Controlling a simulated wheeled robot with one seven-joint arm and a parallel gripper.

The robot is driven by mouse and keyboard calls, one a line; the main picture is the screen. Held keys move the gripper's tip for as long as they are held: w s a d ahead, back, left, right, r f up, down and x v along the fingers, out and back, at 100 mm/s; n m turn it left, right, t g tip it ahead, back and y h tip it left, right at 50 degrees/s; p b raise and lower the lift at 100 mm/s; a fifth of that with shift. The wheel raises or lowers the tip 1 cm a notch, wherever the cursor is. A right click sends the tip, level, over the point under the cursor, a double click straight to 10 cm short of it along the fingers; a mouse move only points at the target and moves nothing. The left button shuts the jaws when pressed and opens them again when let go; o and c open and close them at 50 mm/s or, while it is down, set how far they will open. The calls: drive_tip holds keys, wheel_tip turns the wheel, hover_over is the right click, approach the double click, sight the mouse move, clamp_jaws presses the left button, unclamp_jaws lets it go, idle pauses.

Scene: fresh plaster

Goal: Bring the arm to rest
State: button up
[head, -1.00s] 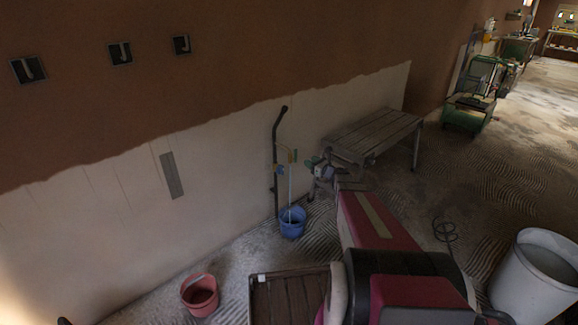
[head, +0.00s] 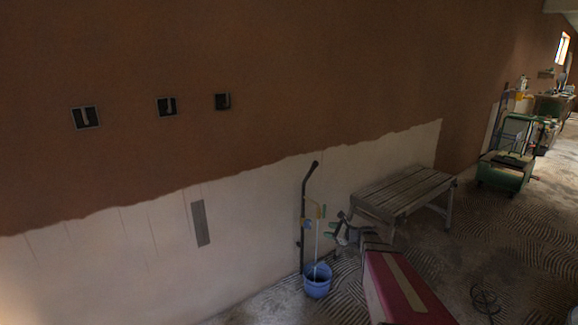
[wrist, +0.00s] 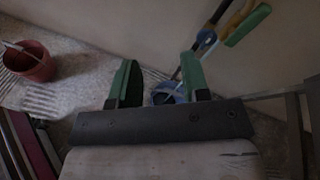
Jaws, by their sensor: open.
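My gripper (wrist: 157,84) shows in the wrist view with its two green fingers apart and nothing between them. Beyond the gap, a blue bucket (wrist: 172,92) stands lower down on the floor. In the head view my gripper (head: 329,231) is at the end of my red arm, in front of the pale wall band and left of the slatted bench (head: 405,193). It is raised above the floor, a little right of and above the blue bucket (head: 317,281). Whether it touches the bench cannot be told.
A dark upright pole (head: 303,222) leans at the wall by the bucket. A red bucket (wrist: 30,62) stands on the ridged floor at left in the wrist view. A green cart (head: 506,160) stands farther right.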

drive_tip(key=s+a+f+n+g+h, duration=0.1)
drive_tip(key=s+a+n+g, duration=0.15)
drive_tip(key=s+n, duration=0.2)
drive_tip(key=s+a+n+g+h, duration=0.1)
drive_tip(key=s+a+n+g, duration=0.15)
drive_tip(key=s+n, duration=0.2)
drive_tip(key=s+d+n+g+h, duration=0.1)
drive_tip(key=s+n+g+h, duration=0.1)
drive_tip(key=s+n+h, duration=0.2)
drive_tip(key=s+d+r+n+g+h, duration=0.1)
drive_tip(key=s+n+h, duration=0.4)
drive_tip(key=s, duration=0.8)
drive_tip(key=d+n+g, duration=0.1)
drive_tip(key=n, duration=0.2)
drive_tip(key=shift+s+d+g, duration=0.15)
drive_tip(key=shift+d+g, duration=0.15)
